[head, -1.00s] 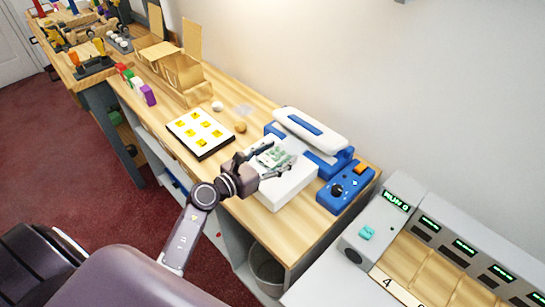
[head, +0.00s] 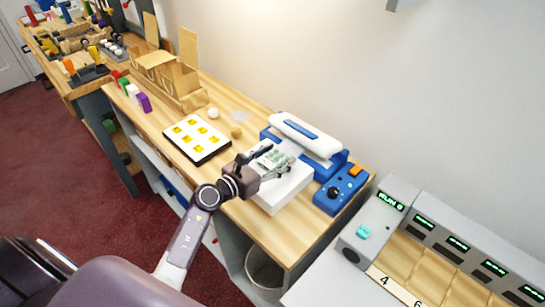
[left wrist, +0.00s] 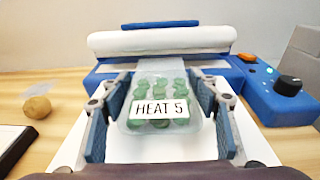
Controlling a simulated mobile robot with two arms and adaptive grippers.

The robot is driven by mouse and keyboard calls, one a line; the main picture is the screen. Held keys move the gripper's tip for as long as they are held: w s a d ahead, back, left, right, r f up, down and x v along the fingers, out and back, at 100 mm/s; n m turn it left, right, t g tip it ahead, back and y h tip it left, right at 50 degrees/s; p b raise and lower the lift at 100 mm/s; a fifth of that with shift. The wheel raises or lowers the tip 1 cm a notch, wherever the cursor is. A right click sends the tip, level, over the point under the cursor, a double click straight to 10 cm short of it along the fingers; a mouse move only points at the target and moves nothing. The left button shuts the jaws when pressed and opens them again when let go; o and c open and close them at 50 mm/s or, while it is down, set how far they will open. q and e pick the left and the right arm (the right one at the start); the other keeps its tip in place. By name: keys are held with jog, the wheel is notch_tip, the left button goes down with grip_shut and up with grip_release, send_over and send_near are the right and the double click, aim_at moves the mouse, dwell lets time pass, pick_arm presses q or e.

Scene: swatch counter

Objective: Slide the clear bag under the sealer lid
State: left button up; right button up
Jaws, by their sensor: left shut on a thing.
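In the head view the gripper (head: 272,168) holds the bag (head: 275,158) over the white platform (head: 283,192). The bag's far end reaches the front of the blue sealer (left wrist: 115,68), just below the white sealer lid (left wrist: 160,41). I cannot tell how far it goes under the lid (head: 308,136). My right gripper is not in view.
A blue control box (head: 340,190) with a black knob and orange button stands right of the platform. A tray with yellow squares (head: 198,137) and a small brown ball (head: 236,132) lie to the left. A grey machine (head: 440,250) stands at the right.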

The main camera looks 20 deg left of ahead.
pick_arm(q)
jog(key=shift+w+d+r, duration=0.3)
jog(key=shift+w+r, duration=0.1)
jog(key=shift+r, duration=0.25)
jog(key=o, duration=1.2)
jog(key=shift+s+a+f, duration=0.15)
jog(key=shift+s+f, duration=0.05)
jog(key=shift+s, duration=0.2)
jog(key=shift+s+a+f, duration=0.1)
jog(key=shift+s+f, duration=0.1)
jog(key=shift+s, duration=0.2)
jog(key=v, duration=1.1)
jog(key=shift+s+a+f, duration=0.15)
jog(key=shift+a, duration=0.05)
jog(key=shift+f, duration=0.1)
